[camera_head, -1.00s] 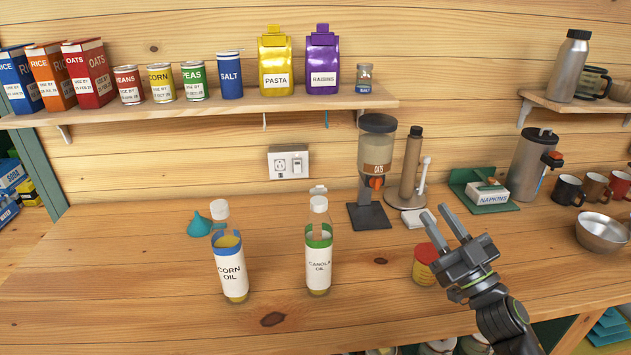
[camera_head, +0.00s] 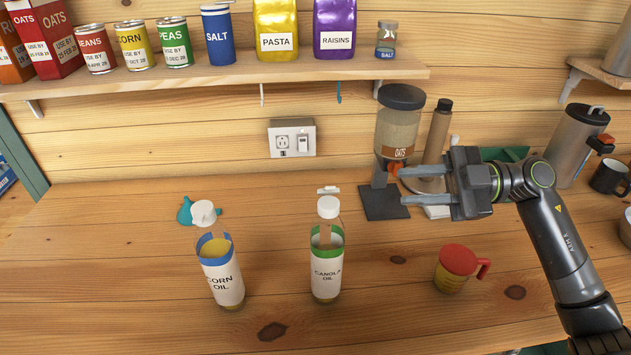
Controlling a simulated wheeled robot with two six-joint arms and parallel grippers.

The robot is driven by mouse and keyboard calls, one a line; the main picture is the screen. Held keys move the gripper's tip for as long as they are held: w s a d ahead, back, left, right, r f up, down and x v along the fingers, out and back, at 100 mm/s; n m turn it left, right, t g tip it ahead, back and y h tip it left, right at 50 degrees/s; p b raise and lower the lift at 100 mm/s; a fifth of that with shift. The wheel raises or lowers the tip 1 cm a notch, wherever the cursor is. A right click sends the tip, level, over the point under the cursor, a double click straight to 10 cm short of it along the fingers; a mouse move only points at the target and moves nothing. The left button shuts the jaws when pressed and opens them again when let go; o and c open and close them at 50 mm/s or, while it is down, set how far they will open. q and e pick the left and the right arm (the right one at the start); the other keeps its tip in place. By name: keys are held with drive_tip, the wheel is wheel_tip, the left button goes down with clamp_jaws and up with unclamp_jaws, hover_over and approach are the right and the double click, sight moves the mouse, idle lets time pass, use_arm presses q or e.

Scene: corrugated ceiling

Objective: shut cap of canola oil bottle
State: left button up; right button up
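The canola oil bottle (camera_head: 326,275) stands upright on the table, with a green band on its label. Its white cap (camera_head: 328,208) has a small flip lid (camera_head: 328,190) showing raised behind it, apart from the cap's top. My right gripper (camera_head: 402,186) is open and empty, with its two fingers pointing left. It is to the right of the bottle, at about the height of the cap in the picture, and not touching it. My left gripper is not in view.
A corn oil bottle (camera_head: 222,277) stands left of the canola oil. A red-lidded cup (camera_head: 454,272) stands to its right. An oats dispenser (camera_head: 398,125) stands behind my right gripper. A shelf (camera_head: 300,70) with cans and bags runs above. The table between the bottles is clear.

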sight(324, 188)
drive_tip(key=a+p, duration=0.1)
drive_tip(key=a, duration=0.3)
drive_tip(key=a+p, duration=0.2)
drive_tip(key=a, duration=0.3)
drive_tip(key=a+p, duration=0.1)
drive_tip(key=a, duration=0.4)
drive_tip(key=shift+w+a+r, duration=0.1)
drive_tip(key=shift+w+a, duration=0.15)
drive_tip(key=shift+w, duration=0.05)
drive_tip(key=shift+a+p, duration=0.4)
drive_tip(key=shift+a, duration=0.25)
clamp_jaws()
